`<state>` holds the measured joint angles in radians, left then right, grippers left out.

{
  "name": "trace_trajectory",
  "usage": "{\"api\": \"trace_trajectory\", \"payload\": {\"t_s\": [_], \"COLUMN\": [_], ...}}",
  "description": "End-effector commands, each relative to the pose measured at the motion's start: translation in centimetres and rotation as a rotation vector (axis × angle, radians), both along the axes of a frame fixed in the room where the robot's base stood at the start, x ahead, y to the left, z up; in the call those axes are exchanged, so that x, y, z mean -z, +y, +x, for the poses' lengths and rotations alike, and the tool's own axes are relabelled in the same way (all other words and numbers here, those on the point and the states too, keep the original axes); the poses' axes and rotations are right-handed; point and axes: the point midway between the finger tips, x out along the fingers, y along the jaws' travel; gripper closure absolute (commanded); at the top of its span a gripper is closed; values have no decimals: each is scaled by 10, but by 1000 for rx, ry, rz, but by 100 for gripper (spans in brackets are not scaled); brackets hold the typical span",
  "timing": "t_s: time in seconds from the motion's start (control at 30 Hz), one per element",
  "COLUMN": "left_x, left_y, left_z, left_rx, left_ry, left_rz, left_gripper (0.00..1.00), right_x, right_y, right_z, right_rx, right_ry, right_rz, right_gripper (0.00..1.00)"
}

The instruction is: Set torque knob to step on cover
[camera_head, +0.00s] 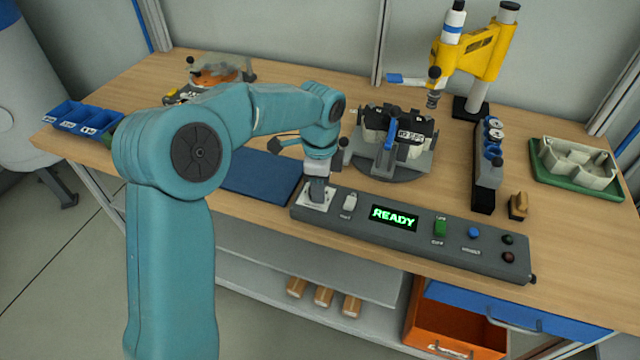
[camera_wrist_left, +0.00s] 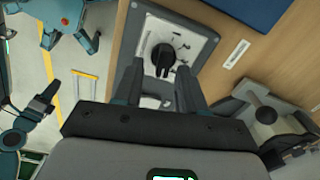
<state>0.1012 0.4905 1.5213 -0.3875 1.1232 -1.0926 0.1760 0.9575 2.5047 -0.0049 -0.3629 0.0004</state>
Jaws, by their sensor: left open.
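The torque knob (camera_wrist_left: 163,56) is black and round with a pointer bar, on a pale square dial plate (camera_wrist_left: 180,38) with small printed marks too fine to read. In the head view the dial plate (camera_head: 314,199) sits at the left end of the grey control panel, and the gripper hides the knob. My left gripper (camera_head: 317,190) points down over the plate. In the left wrist view my left gripper (camera_wrist_left: 157,82) is open, its fingers apart near the knob, with no clear grip on it. My right gripper is not in view.
The control panel (camera_head: 460,246) has a green READY display (camera_head: 394,217), switches and buttons. Behind it stand a fixture (camera_head: 395,150) with a blue lever and a yellow press (camera_head: 480,50). A blue mat (camera_head: 262,176) lies left. A green tray (camera_head: 577,168) is at right.

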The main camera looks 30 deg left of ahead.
Motion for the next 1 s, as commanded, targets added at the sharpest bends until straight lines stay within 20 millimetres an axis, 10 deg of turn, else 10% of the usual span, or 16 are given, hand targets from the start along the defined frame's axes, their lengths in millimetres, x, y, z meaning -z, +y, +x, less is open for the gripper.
{"api": "trace_trajectory", "payload": {"t_s": [0.17, 0.33, 1.0], "left_x": [0, 0, -2], "left_y": [0, 0, 2], "left_z": [0, 0, 3], "left_rx": [0, 1, -219], "left_ry": [0, 0, -3], "left_rz": [0, 0, 1], "left_gripper": [60, 100, 100], "right_x": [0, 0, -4], "right_y": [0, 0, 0], "right_z": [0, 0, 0], "right_rx": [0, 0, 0], "right_ry": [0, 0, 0], "right_rz": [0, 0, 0], "right_gripper": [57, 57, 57]}}
